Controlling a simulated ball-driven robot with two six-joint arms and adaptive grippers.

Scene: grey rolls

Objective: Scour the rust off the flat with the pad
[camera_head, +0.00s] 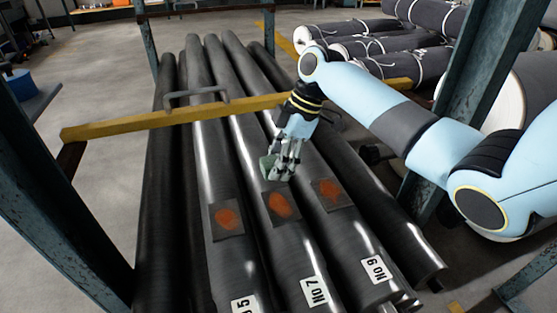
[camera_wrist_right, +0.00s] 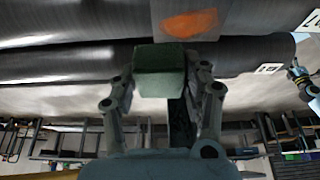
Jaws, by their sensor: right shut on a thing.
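My right gripper (camera_head: 283,166) is shut on a green pad (camera_head: 267,167), held above the rolls. In the right wrist view the pad (camera_wrist_right: 160,72) sits between the two fingers, just below a rust patch. Three dark square flats with orange rust lie on neighbouring rolls: the left flat (camera_head: 228,218), the middle flat (camera_head: 281,205) on the roll labelled No7, and the right flat (camera_head: 331,190) on the roll labelled No9. The pad is beyond the middle flat in the head view and appears apart from it. My left gripper does not show.
Several long black rolls (camera_head: 215,120) lie side by side in a rack with blue-grey posts (camera_head: 150,40). A yellow bar (camera_head: 130,126) with a grey handle crosses above them. More rolls (camera_head: 385,48) with white ends are stacked at the back right.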

